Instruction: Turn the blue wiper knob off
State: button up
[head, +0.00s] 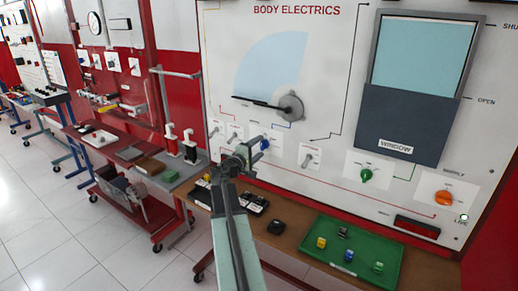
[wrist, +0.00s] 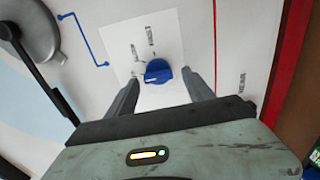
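The blue wiper knob (wrist: 158,71) sits on a white label plate on the panel. In the wrist view its white pointer mark lies at its left side, near the lowest of several small labels that I cannot read. My gripper (wrist: 161,80) is open, one finger on each side of the knob, with gaps visible between fingers and knob. In the head view the knob (head: 264,144) shows just beyond my gripper (head: 254,146), partly hidden by it. The wiper arm (head: 262,103) lies along the lower edge of the light blue windscreen shape (head: 272,65).
A green knob (head: 367,175) and an orange knob (head: 442,198) are farther right on the panel. A grey toggle switch (head: 309,158) is beside the blue knob. Below, the bench holds a green tray (head: 315,264) with small coloured parts and black blocks (head: 277,227).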

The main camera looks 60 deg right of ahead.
jog(key=a, duration=0.7)
jog(key=shift+a, duration=0.4)
